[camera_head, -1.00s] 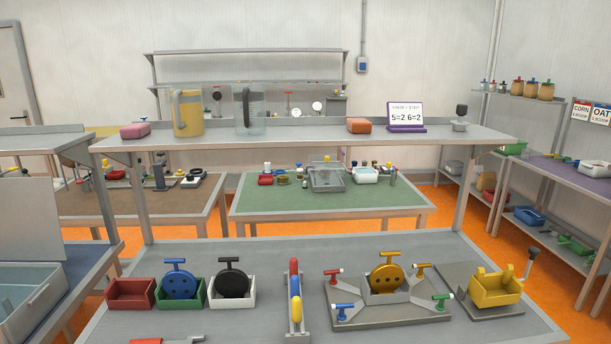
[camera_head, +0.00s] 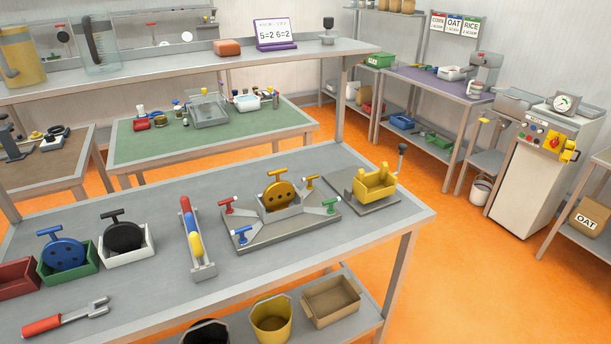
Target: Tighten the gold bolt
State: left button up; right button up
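The gold bolt (camera_head: 312,182) sits at the back right of a grey fixture plate (camera_head: 262,238) on the near workbench. A red bolt (camera_head: 230,206), a blue bolt (camera_head: 241,236) and a green bolt (camera_head: 329,205) are at its other corners. A gold disc with a T-handle (camera_head: 280,196) stands in the block at the plate's middle. A red-handled wrench with a forked grey head (camera_head: 70,317) lies at the bench's front left. I cannot tell how far the gold bolt is screwed in. Neither of my grippers shows.
A rack with coloured rollers (camera_head: 195,240) stands left of the plate, a yellow holder (camera_head: 374,184) right of it. Green (camera_head: 84,266) and white (camera_head: 141,252) boxes hold blue and black T-handled discs. Orange floor (camera_head: 480,270) is clear right of the bench.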

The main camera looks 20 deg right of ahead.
aim_at(309, 178)
jog(key=i+l+u, duration=0.1)
jog(key=l+u, duration=0.15)
jog(key=l, duration=0.65)
jog(key=l+u, duration=0.25)
jog(key=l, duration=0.6)
jog(key=i, duration=0.05)
